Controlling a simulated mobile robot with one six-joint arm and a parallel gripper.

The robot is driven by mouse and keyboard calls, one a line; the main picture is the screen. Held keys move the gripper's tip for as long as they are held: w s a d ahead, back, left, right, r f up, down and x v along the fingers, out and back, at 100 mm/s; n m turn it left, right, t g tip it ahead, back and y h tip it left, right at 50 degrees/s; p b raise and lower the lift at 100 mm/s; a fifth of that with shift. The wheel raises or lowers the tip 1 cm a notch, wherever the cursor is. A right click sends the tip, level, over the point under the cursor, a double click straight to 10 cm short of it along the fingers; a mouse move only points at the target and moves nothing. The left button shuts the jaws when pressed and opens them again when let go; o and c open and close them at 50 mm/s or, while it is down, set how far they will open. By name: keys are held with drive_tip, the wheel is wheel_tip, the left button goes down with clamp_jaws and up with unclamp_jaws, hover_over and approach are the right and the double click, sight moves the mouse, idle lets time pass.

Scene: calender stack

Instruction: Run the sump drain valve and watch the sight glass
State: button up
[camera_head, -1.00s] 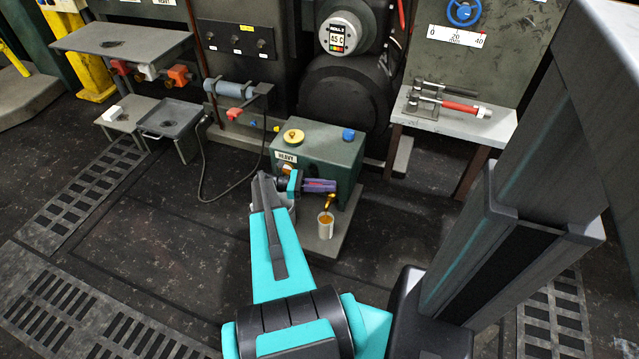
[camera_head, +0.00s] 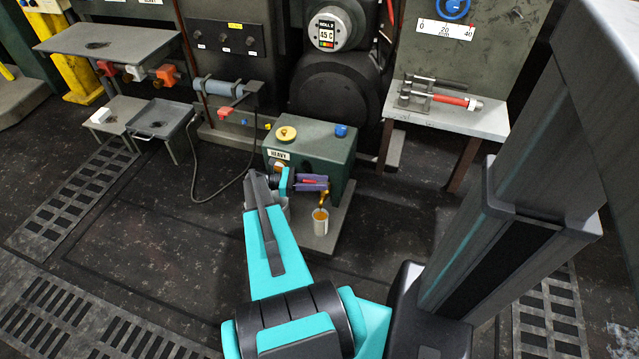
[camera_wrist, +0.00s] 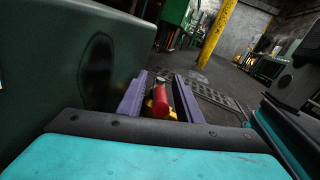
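The green tank (camera_head: 330,158) with a "HEAVY" label stands on a low grey base. A brass spout (camera_head: 323,197) sticks out low on its front, above a pale cup (camera_head: 320,226) with amber liquid in it. My gripper (camera_head: 312,183) is at the tank's front beside the spout. In the wrist view its purple fingers (camera_wrist: 160,98) stand apart on either side of a red handle (camera_wrist: 161,104), with yellow metal beside it. Gaps show between handle and fingers. A round fitting (camera_head: 278,165) on the tank front is partly hidden by my arm; I cannot tell if it is the sight glass.
A yellow cap (camera_head: 286,133) and a blue knob (camera_head: 341,131) sit on the tank top. A bench (camera_head: 455,120) with a red-handled tool stands at right. A black cable (camera_head: 218,189) lies left of the tank. Open floor (camera_head: 150,240) lies at front left.

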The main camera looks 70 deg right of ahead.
drive_tip(key=p+v, duration=0.2)
drive_tip(key=v, duration=1.1)
drive_tip(key=shift+w+a+p, duration=0.15)
drive_tip(key=shift+w+p, duration=0.15)
drive_tip(key=shift+p, duration=0.1)
